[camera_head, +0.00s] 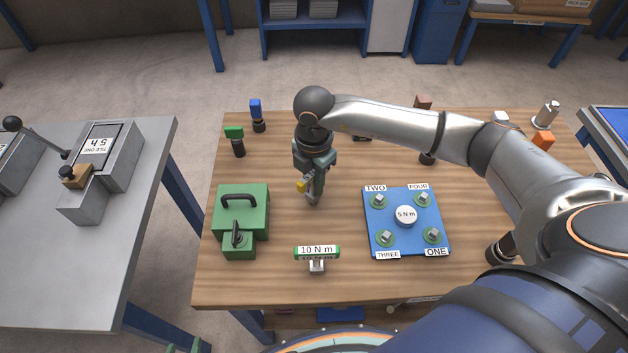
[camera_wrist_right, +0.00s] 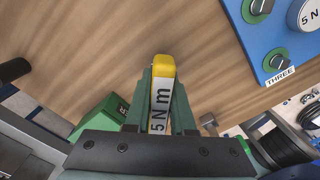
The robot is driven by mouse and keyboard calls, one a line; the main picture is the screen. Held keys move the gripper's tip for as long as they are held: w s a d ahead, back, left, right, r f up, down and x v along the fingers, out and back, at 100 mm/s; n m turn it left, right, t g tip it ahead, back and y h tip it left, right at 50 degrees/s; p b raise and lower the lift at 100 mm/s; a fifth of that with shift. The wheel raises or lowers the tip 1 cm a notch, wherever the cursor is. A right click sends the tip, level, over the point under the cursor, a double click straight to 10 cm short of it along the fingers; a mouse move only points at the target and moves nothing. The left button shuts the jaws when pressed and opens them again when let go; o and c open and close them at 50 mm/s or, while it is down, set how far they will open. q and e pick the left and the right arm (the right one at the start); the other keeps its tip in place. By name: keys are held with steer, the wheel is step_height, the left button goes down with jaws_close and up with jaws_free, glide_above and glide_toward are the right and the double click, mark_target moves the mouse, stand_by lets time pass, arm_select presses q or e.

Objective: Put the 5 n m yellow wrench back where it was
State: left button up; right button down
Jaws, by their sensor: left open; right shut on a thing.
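The yellow 5 N m wrench (camera_wrist_right: 161,95) is held between the fingers of my right gripper (camera_wrist_right: 163,100), its yellow end and white label showing in the wrist view. In the head view, my right gripper (camera_head: 314,192) is over the wooden table, with the wrench's yellow end (camera_head: 301,186) at its left side. Much of the wrench is hidden by the gripper. The green 10 N m wrench (camera_head: 317,251) sits on a small stand nearer the front edge. Green fingertips of my left gripper (camera_head: 183,347) just show at the bottom edge, apart and empty.
A blue plate (camera_head: 408,246) with several bolts and a 5 N m label lies to the right. A green box (camera_head: 257,205) with a black handle stands left. Several tools stand along the table's back (camera_head: 238,145). A grey table (camera_head: 100,250) is further left, across a gap.

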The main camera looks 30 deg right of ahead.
steer(key=shift+f, duration=0.2)
steer(key=c, duration=0.8)
jaws_free()
steer(key=shift+r, duration=0.1)
steer(key=shift+o, duration=0.2)
step_height(320, 180, up, 12)
steer(key=shift+r, duration=0.2)
